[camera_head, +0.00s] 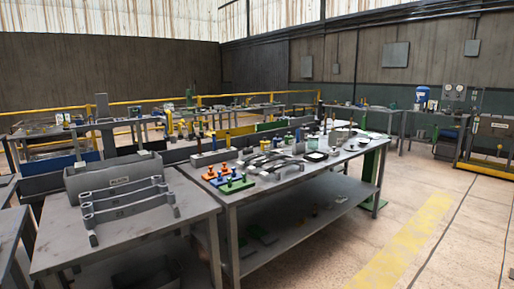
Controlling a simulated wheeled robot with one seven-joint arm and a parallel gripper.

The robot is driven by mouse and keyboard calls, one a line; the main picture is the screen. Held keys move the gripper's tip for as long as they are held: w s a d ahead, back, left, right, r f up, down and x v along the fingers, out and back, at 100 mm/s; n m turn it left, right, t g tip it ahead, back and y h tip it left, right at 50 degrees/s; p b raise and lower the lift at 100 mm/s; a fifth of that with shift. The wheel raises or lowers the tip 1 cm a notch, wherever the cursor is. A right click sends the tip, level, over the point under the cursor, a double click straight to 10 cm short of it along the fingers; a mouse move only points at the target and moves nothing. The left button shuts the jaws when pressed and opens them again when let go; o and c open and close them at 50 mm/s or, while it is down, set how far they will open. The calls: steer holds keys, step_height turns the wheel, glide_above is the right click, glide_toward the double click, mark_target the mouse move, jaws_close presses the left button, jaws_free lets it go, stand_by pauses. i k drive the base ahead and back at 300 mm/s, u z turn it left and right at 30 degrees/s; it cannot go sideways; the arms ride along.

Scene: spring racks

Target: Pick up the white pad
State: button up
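Several pale flat items lie on the far half of the middle grey table (290,187). One small whitish flat piece (317,156) with a dark edge lies near its front edge. A round pale piece (340,134) lies further back. Both are small and blurred, and I cannot tell which of them is the white pad. My gripper is not in view.
A nearer grey table (140,228) at the left holds a grey bin (115,178) and a grey bracket rack (130,205). Orange, blue and green knobbed blocks (222,174) crowd the middle table's near end. The floor at right is clear, with a yellow stripe (405,240).

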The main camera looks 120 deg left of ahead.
mark_target(333, 153)
steer(key=u, duration=1.45)
steer(key=i, duration=0.1)
steer(key=u, duration=2.6)
